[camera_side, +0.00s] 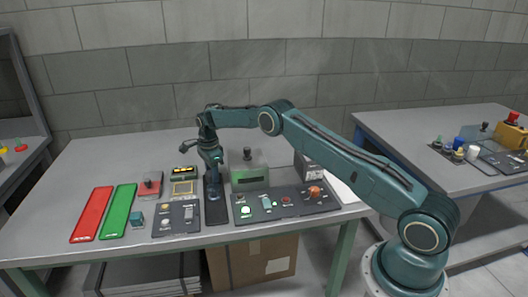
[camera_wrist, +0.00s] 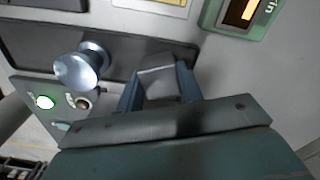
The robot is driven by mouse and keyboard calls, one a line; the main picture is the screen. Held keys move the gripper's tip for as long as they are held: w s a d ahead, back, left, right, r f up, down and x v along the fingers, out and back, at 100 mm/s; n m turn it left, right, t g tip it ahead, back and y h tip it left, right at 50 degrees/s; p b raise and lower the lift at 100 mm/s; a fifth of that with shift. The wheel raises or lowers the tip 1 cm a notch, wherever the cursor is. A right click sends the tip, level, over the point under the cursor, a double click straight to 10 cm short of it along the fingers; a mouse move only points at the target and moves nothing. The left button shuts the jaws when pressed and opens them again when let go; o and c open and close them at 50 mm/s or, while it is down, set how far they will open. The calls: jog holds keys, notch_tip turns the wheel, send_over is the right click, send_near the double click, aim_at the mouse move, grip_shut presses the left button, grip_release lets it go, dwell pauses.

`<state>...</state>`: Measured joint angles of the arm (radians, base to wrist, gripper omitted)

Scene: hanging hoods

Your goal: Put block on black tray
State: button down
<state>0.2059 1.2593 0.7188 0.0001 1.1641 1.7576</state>
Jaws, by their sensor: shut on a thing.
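The black tray (camera_side: 216,213) lies flat on the grey table, between two control panels in the side view. My gripper (camera_side: 214,190) points down over the back half of this tray. In the wrist view my gripper (camera_wrist: 160,82) has its two blue fingers closed on a dark grey block (camera_wrist: 159,88). The block is mostly hidden by my gripper in the side view. A long dark surface (camera_wrist: 35,38), which looks like the black tray, runs behind the fingers. I cannot tell whether the block touches it.
A red strip (camera_side: 92,214) and a green strip (camera_side: 118,211) lie at the left. A switch panel (camera_side: 176,219) is left of the tray, and a button panel (camera_side: 287,204) is right. A green box (camera_side: 249,178) stands behind. A silver knob (camera_wrist: 80,68) rises near my fingers.

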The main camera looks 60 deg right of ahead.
jog(key=shift+f, duration=0.15)
jog(key=c, duration=0.8)
grip_release()
jog(key=shift+c, duration=0.2)
jog(key=shift+f, duration=0.1)
notch_tip(320, 180, up, 14)
